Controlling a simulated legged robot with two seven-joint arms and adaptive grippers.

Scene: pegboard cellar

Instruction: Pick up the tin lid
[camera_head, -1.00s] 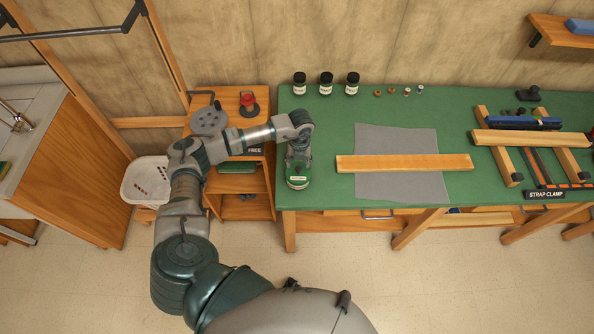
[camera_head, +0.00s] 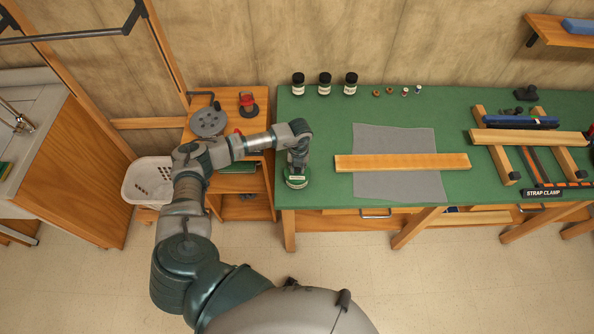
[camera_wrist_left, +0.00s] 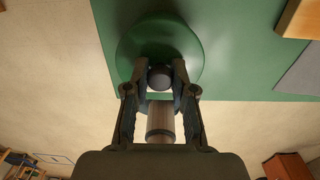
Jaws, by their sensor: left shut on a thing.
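A round green tin with a white label (camera_head: 297,179) stands at the near left corner of the green bench. My left gripper (camera_head: 297,164) points down right over its top. In the left wrist view the round green top of the lid (camera_wrist_left: 133,48) shows under the fingers. My left gripper (camera_wrist_left: 159,88) is closed around the dark knob (camera_wrist_left: 159,77) at its middle. A pale cylinder (camera_wrist_left: 160,122) also shows between the fingers, nearer the palm. I cannot tell whether the lid is apart from the tin. My right gripper is not in view.
A wooden board (camera_head: 402,162) lies on a grey cloth (camera_head: 400,140) to the right. Several small jars (camera_head: 324,84) stand along the back. A wooden shelf cart (camera_head: 240,105) and a white basket (camera_head: 152,181) are at the left. Bench between tin and cloth is clear.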

